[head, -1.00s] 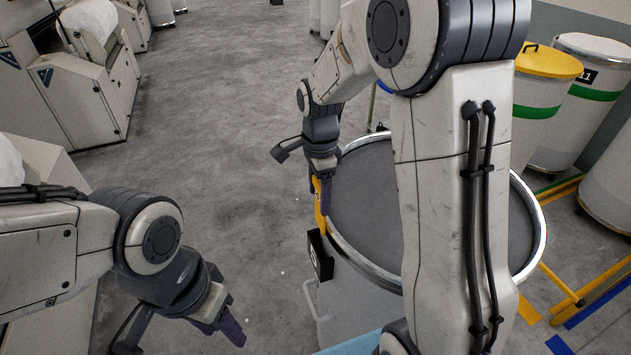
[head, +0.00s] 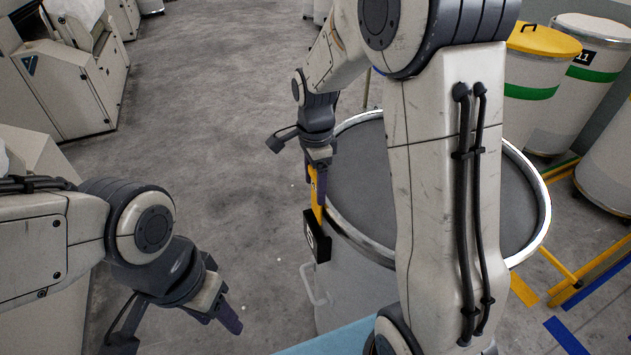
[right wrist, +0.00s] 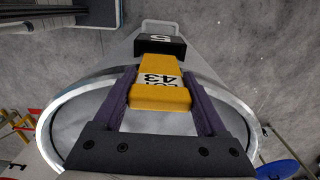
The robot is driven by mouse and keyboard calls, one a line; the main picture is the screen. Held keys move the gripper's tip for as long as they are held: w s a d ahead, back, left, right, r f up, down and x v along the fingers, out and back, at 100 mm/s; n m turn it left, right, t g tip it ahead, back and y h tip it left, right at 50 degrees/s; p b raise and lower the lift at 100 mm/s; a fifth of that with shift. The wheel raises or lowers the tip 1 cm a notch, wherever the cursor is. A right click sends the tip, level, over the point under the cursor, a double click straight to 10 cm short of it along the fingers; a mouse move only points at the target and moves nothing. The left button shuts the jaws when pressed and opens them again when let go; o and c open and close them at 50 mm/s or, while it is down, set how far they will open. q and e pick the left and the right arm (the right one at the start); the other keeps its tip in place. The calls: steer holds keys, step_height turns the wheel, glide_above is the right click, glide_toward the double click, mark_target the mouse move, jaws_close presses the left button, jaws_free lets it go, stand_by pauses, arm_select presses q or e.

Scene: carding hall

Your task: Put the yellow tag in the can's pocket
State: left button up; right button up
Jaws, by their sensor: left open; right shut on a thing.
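The can (head: 350,275) is a large pale drum with a shiny metal rim and a grey inside, below my right arm. Its black pocket (head: 317,236) is on the outer wall under the rim and also shows in the right wrist view (right wrist: 172,46). My right gripper (head: 318,180) is shut on the yellow tag (head: 318,207), beside the rim and above the pocket. In the right wrist view the tag (right wrist: 160,96) lies between the purple fingers, its far end at the pocket's mouth. I cannot tell if it is inside. My left gripper (head: 175,330) is open and empty, left of the can.
A can with a yellow lid (head: 543,42) and a white-lidded can (head: 595,60) stand at the right. A yellow floor frame (head: 570,285) and blue tape lie right of the can. Pale machines (head: 62,95) stand at the left. The grey floor between is clear.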

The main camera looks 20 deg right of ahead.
mark_target(315, 199)
steer(key=shift+f+b, duration=0.6)
steer(key=shift+f, duration=0.35)
steer(key=shift+f+b, duration=0.95)
steer(key=shift+f, duration=0.7)
steer(key=o, duration=1.3)
step_height(315, 199, up, 10)
steer(key=shift+r+b, duration=0.25)
steer(key=shift+b, duration=0.45)
